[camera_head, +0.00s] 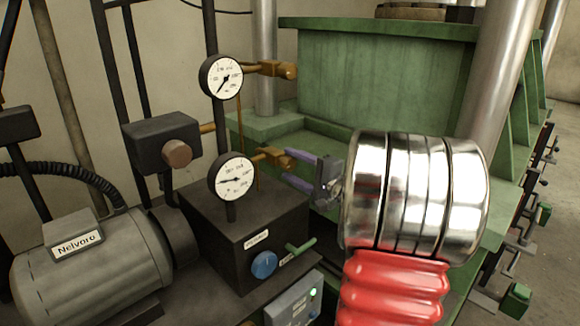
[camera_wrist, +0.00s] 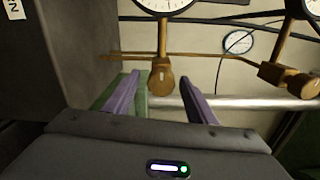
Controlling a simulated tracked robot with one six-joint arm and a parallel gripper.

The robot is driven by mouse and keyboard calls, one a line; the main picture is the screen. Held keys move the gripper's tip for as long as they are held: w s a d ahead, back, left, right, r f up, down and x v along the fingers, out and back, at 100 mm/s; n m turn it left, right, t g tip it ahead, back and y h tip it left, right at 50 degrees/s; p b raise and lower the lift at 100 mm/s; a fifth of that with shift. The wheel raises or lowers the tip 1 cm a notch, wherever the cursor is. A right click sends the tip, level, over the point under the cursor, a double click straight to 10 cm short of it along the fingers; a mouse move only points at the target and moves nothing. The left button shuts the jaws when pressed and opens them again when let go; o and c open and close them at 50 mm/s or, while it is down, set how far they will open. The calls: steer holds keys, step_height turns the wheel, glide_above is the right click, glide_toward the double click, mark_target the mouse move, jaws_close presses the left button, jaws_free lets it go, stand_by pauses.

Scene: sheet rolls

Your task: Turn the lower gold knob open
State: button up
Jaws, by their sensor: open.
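The lower gold knob (camera_head: 275,157) sits on a brass fitting right of the lower round gauge (camera_head: 232,177). In the wrist view the gold knob (camera_wrist: 162,79) appears between the fingertips, on a brass stem from a gauge. My gripper (camera_head: 284,165) has purple fingers, is open and empty, and reaches in from the right close to the lower knob. In the wrist view my gripper (camera_wrist: 160,78) has a finger on each side of the knob, with gaps showing. I cannot tell how deep the knob lies between them.
The upper gold knob (camera_head: 286,71) sits beside the upper gauge (camera_head: 221,77). Below are a dark box (camera_head: 243,235) with a blue knob (camera_head: 264,264) and a green lever (camera_head: 300,246). A grey motor (camera_head: 92,265) stands left. The green press frame (camera_head: 385,75) is behind.

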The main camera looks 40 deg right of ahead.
steer(key=s, duration=1.2)
steer(key=shift+s+d, duration=0.15)
steer(key=shift+s, duration=0.25)
steer(key=w+a+f+n+g+y, duration=0.2)
steer(key=a+n+g+y, duration=0.15)
steer(key=a, duration=0.85)
steer(key=w+a+f+n+g+y, duration=0.2)
steer(key=a+n+g+y, duration=0.15)
steer(key=a, duration=0.95)
steer(key=s+a+f+n+g+h, duration=0.3)
steer(key=s+a+n+g+h, duration=0.2)
steer(key=s+a+n, duration=0.7)
steer(key=a+h, duration=0.1)
steer(key=h, duration=0.1)
steer(key=shift+s+f+h, duration=0.2)
steer(key=shift+h, duration=0.1)
